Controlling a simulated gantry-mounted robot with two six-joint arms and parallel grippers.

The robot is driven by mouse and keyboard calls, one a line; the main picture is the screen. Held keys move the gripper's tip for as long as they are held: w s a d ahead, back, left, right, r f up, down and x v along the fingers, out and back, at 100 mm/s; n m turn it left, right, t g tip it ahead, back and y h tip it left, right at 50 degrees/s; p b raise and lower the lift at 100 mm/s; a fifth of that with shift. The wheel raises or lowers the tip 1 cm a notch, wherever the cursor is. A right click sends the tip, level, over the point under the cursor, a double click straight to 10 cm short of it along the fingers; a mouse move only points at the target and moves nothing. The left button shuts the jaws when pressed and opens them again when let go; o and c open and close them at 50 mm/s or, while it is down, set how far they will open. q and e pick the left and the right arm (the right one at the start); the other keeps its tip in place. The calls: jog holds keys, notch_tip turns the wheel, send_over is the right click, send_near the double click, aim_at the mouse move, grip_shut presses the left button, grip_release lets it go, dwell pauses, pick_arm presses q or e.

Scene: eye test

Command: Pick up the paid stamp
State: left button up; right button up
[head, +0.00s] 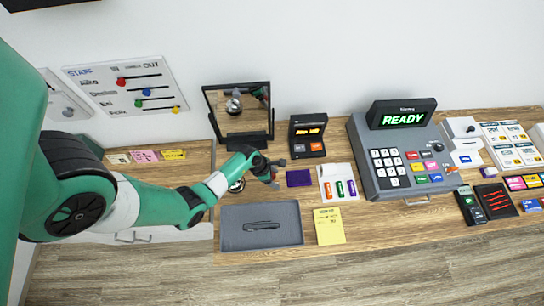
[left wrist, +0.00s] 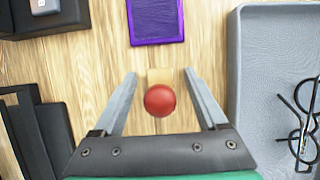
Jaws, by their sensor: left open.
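A stamp with a round red knob (left wrist: 160,100) and a pale wooden block stands on the wooden counter in the left wrist view. I see it from above, and no lettering on it is readable. My left gripper (left wrist: 160,77) is open, with one finger on each side of the stamp and gaps between. In the head view my left gripper (head: 274,174) is low over the counter, left of the purple ink pad (head: 299,178); the stamp cannot be made out there. The ink pad also shows at the top of the left wrist view (left wrist: 157,20). My right gripper is out of view.
A grey tray (head: 232,240) holding dark-framed glasses (left wrist: 302,120) lies close by. A framed mirror (head: 240,135) and a small button device (head: 307,135) stand behind. A yellow note (head: 329,226), a card with coloured sticks (head: 338,182) and a register (head: 400,150) are to the right.

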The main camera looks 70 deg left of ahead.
pick_arm(q)
grip_shut()
dwell(0.3)
jog(key=shift+r, duration=0.1)
